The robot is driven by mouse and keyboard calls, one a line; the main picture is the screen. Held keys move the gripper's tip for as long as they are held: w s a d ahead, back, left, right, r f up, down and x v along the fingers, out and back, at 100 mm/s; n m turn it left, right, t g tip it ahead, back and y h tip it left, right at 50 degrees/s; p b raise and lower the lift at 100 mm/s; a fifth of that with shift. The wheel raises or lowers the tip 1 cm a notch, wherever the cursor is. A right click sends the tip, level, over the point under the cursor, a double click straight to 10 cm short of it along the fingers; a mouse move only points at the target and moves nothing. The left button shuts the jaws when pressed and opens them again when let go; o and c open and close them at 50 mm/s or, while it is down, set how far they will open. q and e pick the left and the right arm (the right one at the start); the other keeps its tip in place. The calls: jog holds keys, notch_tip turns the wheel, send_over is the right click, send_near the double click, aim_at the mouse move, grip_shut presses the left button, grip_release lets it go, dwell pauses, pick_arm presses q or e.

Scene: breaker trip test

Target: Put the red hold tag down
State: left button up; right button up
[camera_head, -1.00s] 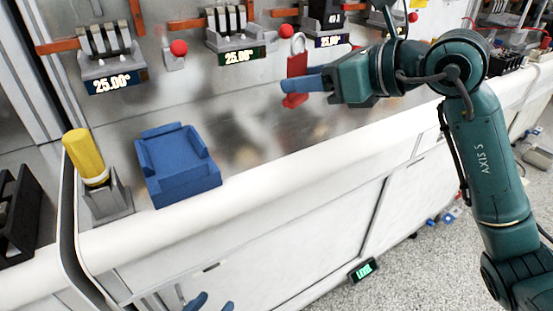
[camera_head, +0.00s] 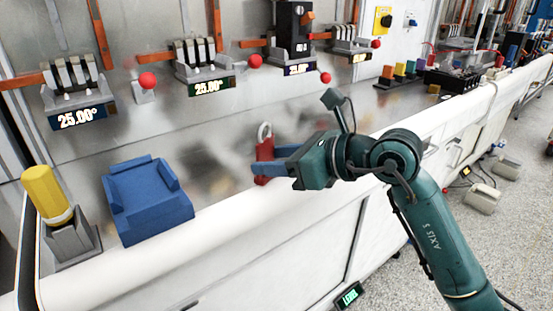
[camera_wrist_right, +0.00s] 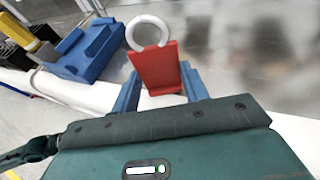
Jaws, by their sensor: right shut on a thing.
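The red hold tag (camera_head: 264,153) has a pale ring-shaped shackle at its top and stands roughly upright at the counter's front part. My right gripper (camera_head: 262,168) is shut on it, its blue fingers reaching in from the right. In the right wrist view the red tag (camera_wrist_right: 157,68) sits between the two blue fingers, with its white ring above. I cannot tell whether the tag's lower edge touches the counter. My left gripper is not in view.
A blue cradle-like block (camera_head: 150,203) and a yellow cylinder in a grey holder (camera_head: 46,194) stand on the counter at left. Breaker units with red knobs (camera_head: 147,80) line the back panel. The metal counter surface (camera_head: 205,160) between block and tag is clear.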

jog(key=shift+f, duration=0.1)
jog(key=o, duration=0.7)
jog(key=shift+f, duration=0.1)
jog(key=o, duration=0.4)
jog(key=shift+o, duration=0.2)
